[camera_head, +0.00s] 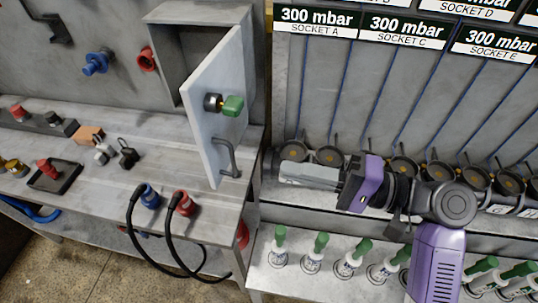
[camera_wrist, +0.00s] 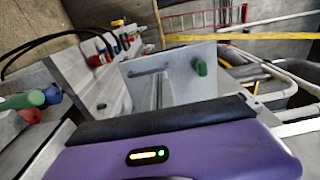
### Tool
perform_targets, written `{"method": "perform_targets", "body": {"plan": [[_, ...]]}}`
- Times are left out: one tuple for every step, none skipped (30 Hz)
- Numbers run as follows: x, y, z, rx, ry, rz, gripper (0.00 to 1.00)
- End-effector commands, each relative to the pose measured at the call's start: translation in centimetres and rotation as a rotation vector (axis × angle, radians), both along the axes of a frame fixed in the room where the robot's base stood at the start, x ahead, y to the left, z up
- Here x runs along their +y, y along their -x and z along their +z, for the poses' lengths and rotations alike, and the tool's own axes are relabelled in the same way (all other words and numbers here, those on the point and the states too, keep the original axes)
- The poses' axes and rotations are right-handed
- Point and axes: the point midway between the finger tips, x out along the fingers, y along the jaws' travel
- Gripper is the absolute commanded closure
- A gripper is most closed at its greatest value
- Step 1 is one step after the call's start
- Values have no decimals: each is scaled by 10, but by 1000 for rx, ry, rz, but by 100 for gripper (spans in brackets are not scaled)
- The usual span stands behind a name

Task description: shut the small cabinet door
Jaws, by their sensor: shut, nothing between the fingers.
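The small cabinet (camera_head: 180,35) is a grey box on the wall above the workbench. Its pale grey door (camera_head: 205,145) stands open, swung out toward the camera. My gripper (camera_head: 278,168) is shut and empty, to the right of the door and apart from the handle. Its fingertips are not clear in the wrist view.
A workbench (camera_head: 100,190) with plugs and black cables lies left and below the door. On the right are a socket panel (camera_head: 340,90) with hanging blue lines, several round dark fittings, and a lower shelf (camera_head: 330,285) of green-capped bottles.

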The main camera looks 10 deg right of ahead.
Motion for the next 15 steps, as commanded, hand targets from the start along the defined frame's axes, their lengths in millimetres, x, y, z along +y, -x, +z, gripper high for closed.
{"method": "perform_targets", "body": {"plan": [[8, -2, 1, 0, 0, 5, 100], [12, -4, 2, 0, 0, 5, 100], [18, -6, 2, 0, 1, 4, 100], [23, -9, 2, 0, 0, 4, 100], [29, -11, 2, 0, 0, 5, 100], [36, -15, 2, 0, 0, 4, 100], [42, -17, 2, 0, 1, 5, 100], [47, -20, 2, 0, 0, 4, 100], [54, -23, 2, -1, 1, 4, 100], [60, -26, 3, -1, 2, 3, 100], [65, -28, 2, -1, 2, 4, 100], [72, -32, 3, -1, 0, 2, 100], [77, -34, 2, -1, 2, 3, 100], [82, -36, 2, -1, 2, 3, 100], [88, -39, 3, -1, 1, 2, 100]]}}
